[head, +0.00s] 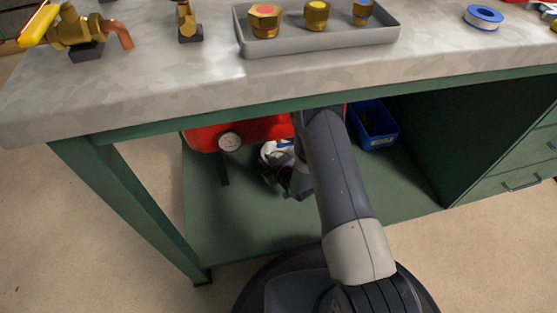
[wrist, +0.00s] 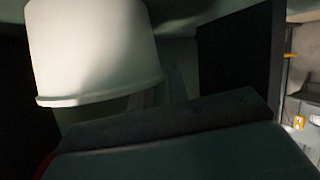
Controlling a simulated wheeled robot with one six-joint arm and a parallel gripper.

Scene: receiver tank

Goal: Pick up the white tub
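The white tub (head: 272,148) is on the lower shelf under the bench in the head view, mostly hidden behind my gripper and arm. In the wrist view the tub (wrist: 92,45) is large and close at the upper left, with its rim towards the bottom of the picture. My gripper (head: 285,178) is under the bench right in front of the tub. Dark parts fill the lower wrist view, and the fingertips cannot be made out. Whether the fingers are apart or touch the tub is not clear.
A red tank (head: 205,139) with a gauge (head: 230,142) lies left of the tub. A blue bin (head: 373,125) stands right of it. The bench top (head: 150,85) overhangs my arm, and a green leg (head: 130,205) stands at left. The front shelf (head: 240,225) is clear.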

